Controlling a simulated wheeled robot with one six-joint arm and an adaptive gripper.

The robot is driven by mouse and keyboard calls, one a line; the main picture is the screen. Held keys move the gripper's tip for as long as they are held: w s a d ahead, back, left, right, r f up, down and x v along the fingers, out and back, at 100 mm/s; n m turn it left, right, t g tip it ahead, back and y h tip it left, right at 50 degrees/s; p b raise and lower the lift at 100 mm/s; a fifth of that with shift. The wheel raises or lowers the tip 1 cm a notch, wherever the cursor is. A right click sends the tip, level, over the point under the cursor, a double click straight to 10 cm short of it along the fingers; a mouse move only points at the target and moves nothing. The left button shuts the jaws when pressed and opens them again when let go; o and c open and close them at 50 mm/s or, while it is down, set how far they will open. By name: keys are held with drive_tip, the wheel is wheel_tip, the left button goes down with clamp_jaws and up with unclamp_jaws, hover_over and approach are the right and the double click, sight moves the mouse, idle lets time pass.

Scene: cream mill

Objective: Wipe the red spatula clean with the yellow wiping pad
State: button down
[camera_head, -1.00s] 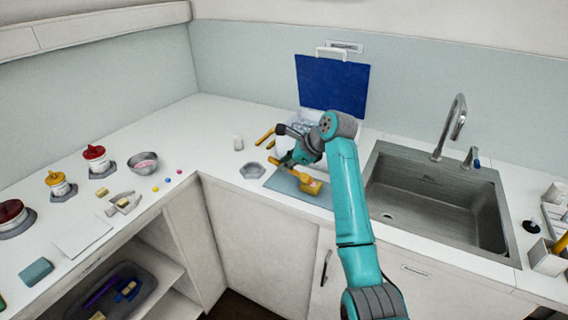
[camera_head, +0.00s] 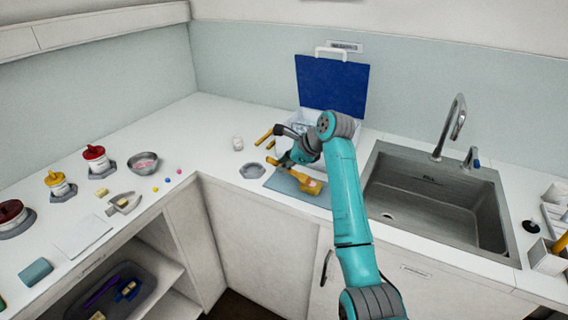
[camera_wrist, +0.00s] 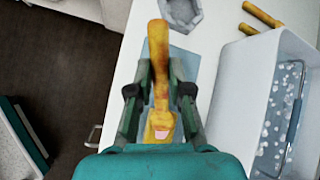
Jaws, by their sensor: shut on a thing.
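A yellow-orange tool with a long handle and a blocky head (camera_head: 308,184) is at the blue-grey mat (camera_head: 281,184) left of the sink. In the wrist view its handle (camera_wrist: 159,45) runs between my fingers, and its head (camera_wrist: 160,122) has a pinkish patch. My gripper (camera_head: 287,160) is shut on this tool; in the wrist view its fingers (camera_wrist: 160,80) flank the handle. I cannot tell whether the tool touches the mat. I cannot make out a separate red spatula or a separate yellow pad.
An open white box (camera_wrist: 245,95) with a raised blue lid (camera_head: 332,83) stands behind. Orange handles (camera_head: 265,136) lie beside it. A grey hexagonal holder (camera_head: 252,170) is left of the mat. The sink (camera_head: 430,200) is right. Bare counter (camera_head: 205,145) is left of the holder.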

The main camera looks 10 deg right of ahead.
drive_tip(key=shift+s+d, duration=0.1)
drive_tip(key=shift+d, duration=0.45)
drive_tip(key=shift+a, duration=0.15)
drive_tip(key=shift+a, duration=0.6)
drive_tip(key=shift+d, duration=0.15)
drive_tip(key=shift+d, duration=0.6)
drive_tip(key=shift+r, duration=0.15)
drive_tip(key=shift+r, duration=2.9)
